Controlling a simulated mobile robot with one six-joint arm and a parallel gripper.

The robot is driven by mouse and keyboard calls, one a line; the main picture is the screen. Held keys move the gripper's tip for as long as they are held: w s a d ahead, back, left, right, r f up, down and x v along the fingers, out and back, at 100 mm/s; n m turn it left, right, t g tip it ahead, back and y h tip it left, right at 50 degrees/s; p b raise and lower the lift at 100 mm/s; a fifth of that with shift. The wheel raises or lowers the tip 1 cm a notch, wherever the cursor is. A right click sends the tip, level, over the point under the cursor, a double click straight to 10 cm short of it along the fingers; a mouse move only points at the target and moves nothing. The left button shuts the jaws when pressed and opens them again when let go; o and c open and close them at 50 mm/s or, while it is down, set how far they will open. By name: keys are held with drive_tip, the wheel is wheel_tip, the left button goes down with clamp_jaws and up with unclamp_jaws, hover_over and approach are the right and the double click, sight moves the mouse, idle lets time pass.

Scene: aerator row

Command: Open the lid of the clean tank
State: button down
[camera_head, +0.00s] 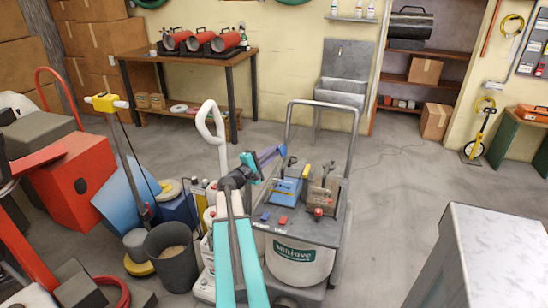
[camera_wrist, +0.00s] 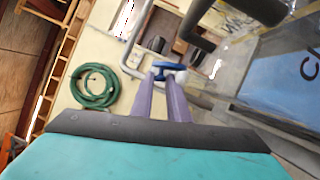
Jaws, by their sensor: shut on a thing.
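My gripper (camera_head: 272,153) reaches over the left top of a wheeled grey machine (camera_head: 300,232). In the wrist view its two purple fingers (camera_wrist: 166,80) are shut on a small blue piece (camera_wrist: 172,66) with a pale round end beside it. A blue panel with dark lettering starting with C (camera_wrist: 290,82) is at the right of the wrist view, probably the clean tank. In the head view a blue-topped box (camera_head: 287,190) sits on the machine beside a brownish-grey one (camera_head: 322,196). What the blue piece joins to is unclear.
The machine's tall grey handle frame (camera_head: 322,104) rises behind the boxes. A dark bin (camera_head: 173,260) and a yellow-handled floor machine (camera_head: 106,103) crowd the left. A pale counter (camera_head: 490,250) is at front right. Open floor (camera_head: 410,180) lies to the right.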

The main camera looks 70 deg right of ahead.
drive_tip(key=shift+w+f+n+b, duration=0.1)
drive_tip(key=shift+f+n+b, duration=0.15)
drive_tip(key=shift+n+b, duration=0.3)
drive_tip(key=c, duration=1.7)
unclamp_jaws()
drive_tip(key=b+v, duration=0.1)
drive_tip(key=v, duration=0.6)
drive_tip(key=b+v, duration=0.1)
drive_tip(key=v, duration=0.5)
drive_tip(key=shift+a+f, duration=0.25)
drive_tip(key=shift+a, duration=0.15)
drive_tip(key=shift+w, duration=0.1)
